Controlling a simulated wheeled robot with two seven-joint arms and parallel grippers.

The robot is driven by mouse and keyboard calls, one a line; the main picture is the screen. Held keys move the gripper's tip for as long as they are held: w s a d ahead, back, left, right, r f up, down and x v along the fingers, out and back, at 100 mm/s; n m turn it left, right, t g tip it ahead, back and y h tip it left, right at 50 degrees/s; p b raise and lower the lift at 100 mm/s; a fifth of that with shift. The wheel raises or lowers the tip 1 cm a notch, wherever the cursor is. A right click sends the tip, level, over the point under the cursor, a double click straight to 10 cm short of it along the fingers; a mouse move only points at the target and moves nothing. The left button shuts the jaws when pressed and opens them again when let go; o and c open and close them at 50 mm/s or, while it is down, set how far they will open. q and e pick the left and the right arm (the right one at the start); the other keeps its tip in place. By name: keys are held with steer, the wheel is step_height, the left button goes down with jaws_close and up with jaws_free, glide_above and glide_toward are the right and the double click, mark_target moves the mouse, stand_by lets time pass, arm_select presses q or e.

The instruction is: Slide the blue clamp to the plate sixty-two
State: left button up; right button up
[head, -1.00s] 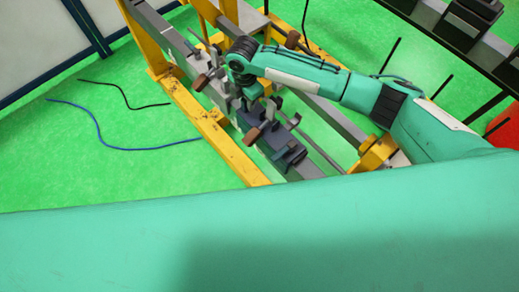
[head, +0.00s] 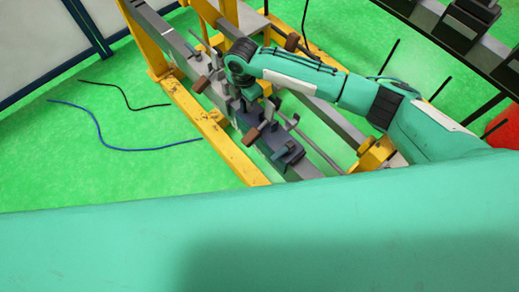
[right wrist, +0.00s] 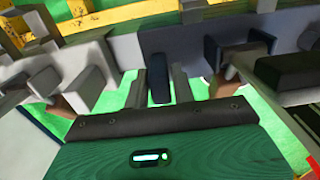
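The blue clamp (head: 279,148), dark blue-grey with a brown-tipped handle, sits on the grey rail (head: 308,167). My right gripper (head: 247,104) reaches down to the rail at the clamp's upper-left end; the arm hides much of its fingers. In the right wrist view, the two fingers (right wrist: 158,88) stand closely on either side of an upright dark blue bar (right wrist: 158,78), which looks like part of the clamp. Any fine gap there is hard to see. Plate sixty-two cannot be made out by any marking. My left gripper is out of view.
A grey clamp with a brown handle (head: 201,84) stands farther up-left along the rail. The yellow frame (head: 225,145) runs beside it. Blue (head: 100,140) and black (head: 125,99) cables lie on the green floor. Dark racks stand at upper right.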

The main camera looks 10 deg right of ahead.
steer(key=shift+o, duration=1.4)
step_height(320, 180, up, 10)
steer(key=p, duration=0.9)
steer(key=shift+f, duration=0.1)
